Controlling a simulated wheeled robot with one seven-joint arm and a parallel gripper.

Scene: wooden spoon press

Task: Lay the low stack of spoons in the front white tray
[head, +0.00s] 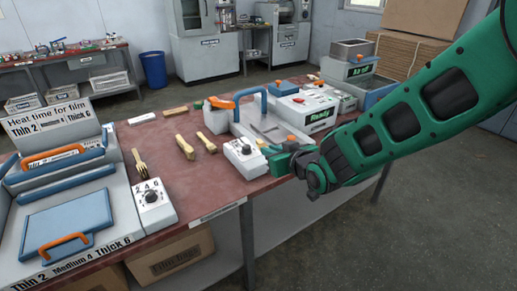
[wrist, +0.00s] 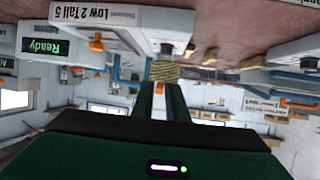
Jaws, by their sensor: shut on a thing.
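My gripper (head: 270,151) is at the right, beside the white dial box of the press. In the wrist view, which looks upside down, its fingers (wrist: 163,92) are shut on a ribbed, tan wooden stack (wrist: 165,71), seen end on. The stack looks like the spoons and is held just in front of the dial box. In the head view it is mostly hidden by the gripper. Other wooden pieces lie on the red table: a fork-like bundle (head: 140,161) and two narrow stacks (head: 185,147) (head: 207,143). I cannot clearly make out the front white tray.
The press (head: 262,122) with a blue handle stands behind my gripper, next to a machine reading Ready (head: 318,116). A film heater (head: 65,232) with blue plates and a dial box (head: 152,204) fill the left end. The front middle of the red table (head: 215,180) is clear.

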